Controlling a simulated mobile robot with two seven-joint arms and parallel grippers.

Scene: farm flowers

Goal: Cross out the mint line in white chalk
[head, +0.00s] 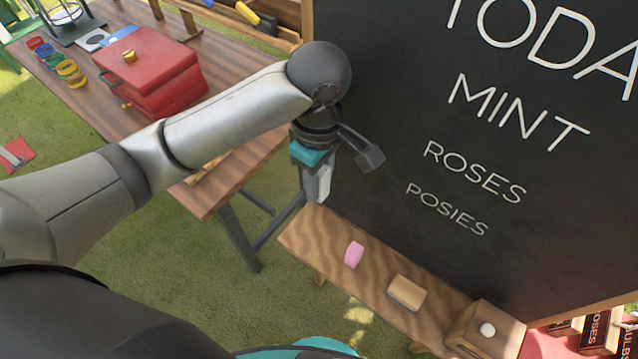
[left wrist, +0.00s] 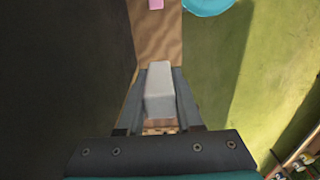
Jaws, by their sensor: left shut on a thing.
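The blackboard (head: 400,120) carries white lettering, with the mint line (head: 515,112) above the roses line (head: 474,172) and the posies line (head: 446,209). No stroke crosses the mint line. My left gripper (head: 322,188) points down beside the board's left part, above the left end of the ledge. It is shut on a white chalk (left wrist: 160,88), which shows between its fingers in the left wrist view. The chalk (head: 324,182) also shows in the head view, apart from the lettering. My right gripper is not in view.
The wooden ledge (head: 377,314) below the board holds a pink chalk (head: 354,254), a wooden block eraser (head: 406,292) and a wooden box (head: 486,330) with a white round top piece. A workbench with a red toolbox (head: 152,72) stands at the left. Grass lies between.

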